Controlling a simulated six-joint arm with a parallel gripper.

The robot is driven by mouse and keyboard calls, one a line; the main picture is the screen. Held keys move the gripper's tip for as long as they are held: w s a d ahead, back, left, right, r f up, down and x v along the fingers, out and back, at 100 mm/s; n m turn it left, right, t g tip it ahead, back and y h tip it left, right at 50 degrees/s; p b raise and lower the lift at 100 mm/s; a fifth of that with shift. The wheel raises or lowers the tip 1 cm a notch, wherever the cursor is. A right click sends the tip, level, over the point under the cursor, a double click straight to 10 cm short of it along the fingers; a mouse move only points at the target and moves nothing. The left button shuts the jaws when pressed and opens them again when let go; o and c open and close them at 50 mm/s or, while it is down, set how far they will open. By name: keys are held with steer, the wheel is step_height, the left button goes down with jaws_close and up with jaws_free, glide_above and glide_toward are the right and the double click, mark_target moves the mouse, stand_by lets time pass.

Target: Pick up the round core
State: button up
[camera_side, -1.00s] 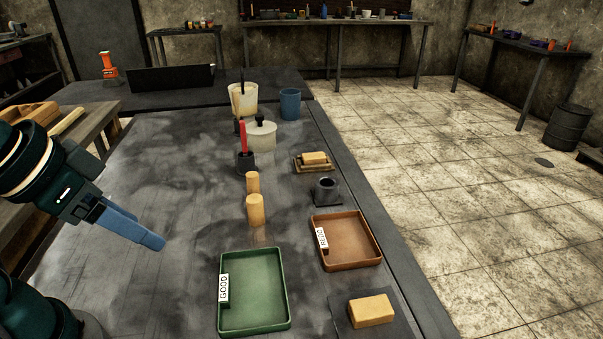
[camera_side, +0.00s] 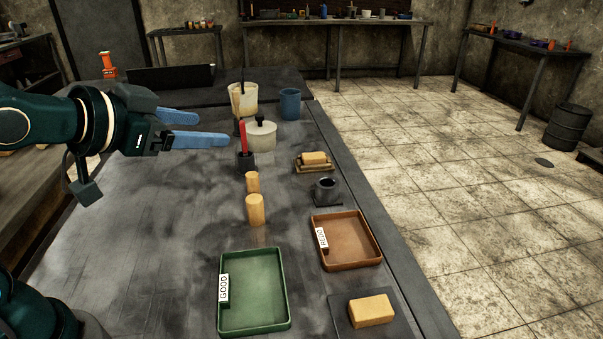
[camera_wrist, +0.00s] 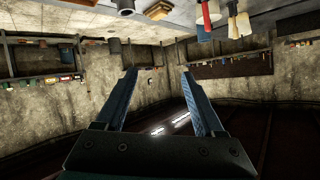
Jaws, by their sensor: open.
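Two upright tan cylinders stand on the dark table in the side view: a nearer, larger one (camera_side: 255,210) and a slightly smaller one (camera_side: 253,182) just behind it. I cannot tell for certain which is the round core. Two tan pieces (camera_wrist: 243,25) also show at the top of the wrist view, which looks upside down. My gripper (camera_side: 212,129) is open and empty, held above the table to the upper left of the cylinders, its blue fingers pointing right. In the wrist view my gripper (camera_wrist: 159,73) has nothing between its fingers.
A red-handled tool in a dark holder (camera_side: 246,161) and a lidded pot (camera_side: 262,137) stand behind the cylinders. A green GOOD tray (camera_side: 284,290) and a brown tray (camera_side: 372,240) lie in front, with a tan block (camera_side: 371,310) nearby. The table's left side is clear.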

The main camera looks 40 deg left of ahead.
steer(key=w+m+t, duration=0.1)
steer(key=w, duration=0.3)
steer(key=n+h, duration=0.1)
steer(key=n, duration=0.2)
glide_toward(248, 178)
steer(key=shift+t, duration=0.3)
steer(key=shift+f+x, duration=0.15)
steer(key=shift+x, duration=2.75)
steer(key=shift+f+x, duration=0.2)
steer(key=shift+x, duration=2.65)
steer(key=shift+s, duration=0.1)
jaws_close()
